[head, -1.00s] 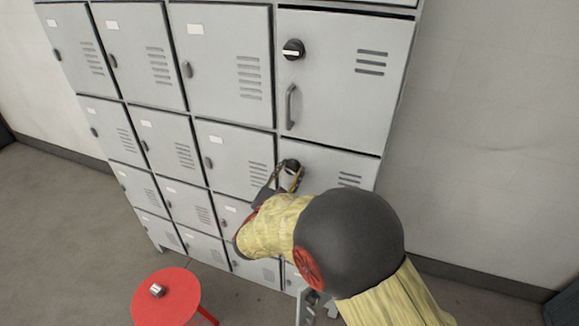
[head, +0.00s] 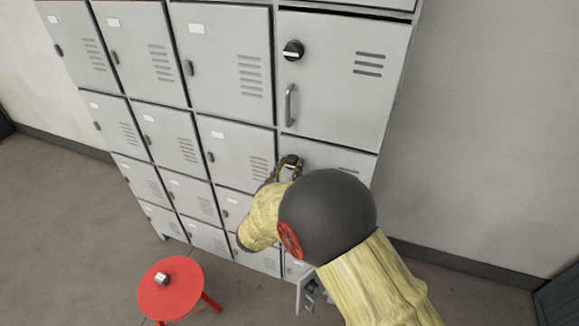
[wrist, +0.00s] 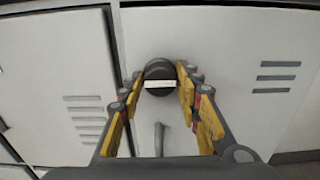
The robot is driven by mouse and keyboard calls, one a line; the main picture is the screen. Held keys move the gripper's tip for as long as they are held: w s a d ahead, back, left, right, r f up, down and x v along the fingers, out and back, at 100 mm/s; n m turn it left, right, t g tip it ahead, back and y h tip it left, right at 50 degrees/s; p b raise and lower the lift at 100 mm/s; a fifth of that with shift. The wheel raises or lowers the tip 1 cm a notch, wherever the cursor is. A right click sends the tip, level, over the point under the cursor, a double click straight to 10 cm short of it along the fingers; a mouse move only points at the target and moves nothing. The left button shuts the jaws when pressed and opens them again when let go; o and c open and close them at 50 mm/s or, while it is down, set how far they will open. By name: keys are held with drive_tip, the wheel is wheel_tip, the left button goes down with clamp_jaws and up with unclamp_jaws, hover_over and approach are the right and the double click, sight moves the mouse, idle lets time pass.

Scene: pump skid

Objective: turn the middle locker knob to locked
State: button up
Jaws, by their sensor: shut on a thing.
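The middle locker knob (wrist: 160,72) is round and black with a white bar that lies level in the wrist view. My gripper (wrist: 158,84) has its yellow-padded fingers on either side of the knob and is shut on it. In the head view my gripper (head: 285,168) is at the middle locker door (head: 325,158), and my arm covers much of that door. A grey pull handle (wrist: 159,139) sits below the knob in the wrist view.
The upper locker door has its own black knob (head: 293,50) and a grey handle (head: 291,105). Narrower lockers (head: 229,65) stand to the left. A red stool (head: 170,288) with a small metal object on it is at lower left. Bare wall is at right.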

drive_tip(key=shift+f, duration=0.1)
drive_tip(key=o, duration=1.2)
drive_tip(key=shift+s, duration=0.1)
drive_tip(key=v, duration=1.1)
drive_tip(key=shift+s+a, duration=0.15)
drive_tip(key=shift+s, duration=0.25)
